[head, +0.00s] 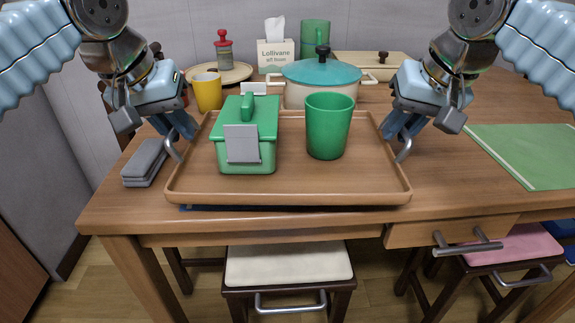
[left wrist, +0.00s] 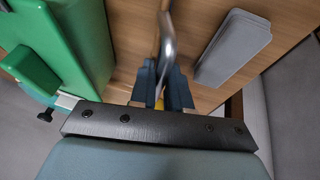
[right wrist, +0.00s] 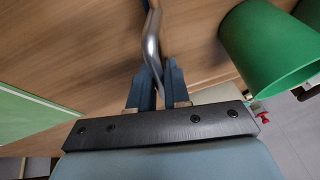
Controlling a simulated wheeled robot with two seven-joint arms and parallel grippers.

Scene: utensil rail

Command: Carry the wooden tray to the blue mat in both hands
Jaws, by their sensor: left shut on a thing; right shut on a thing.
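The wooden tray (head: 290,187) is in the middle of the head view, looking level, with a green lidded box (head: 247,150) and a green cup (head: 328,128) standing on it. My left gripper (head: 178,132) is shut on the tray's left metal handle, also in the left wrist view (left wrist: 167,42). My right gripper (head: 402,133) is shut on the right metal handle, also in the right wrist view (right wrist: 152,42). A thin strip of the blue mat (head: 290,208) shows below the tray's front edge; the tray hides the remainder. I cannot tell whether tray and mat touch.
A grey block (head: 145,162) lies left of the tray. A yellow cup (head: 207,92) and a teal-lidded pot (head: 320,92) stand close behind it. A green mat (head: 530,152) lies at the right. Stools (head: 288,265) stand below the table's front edge.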

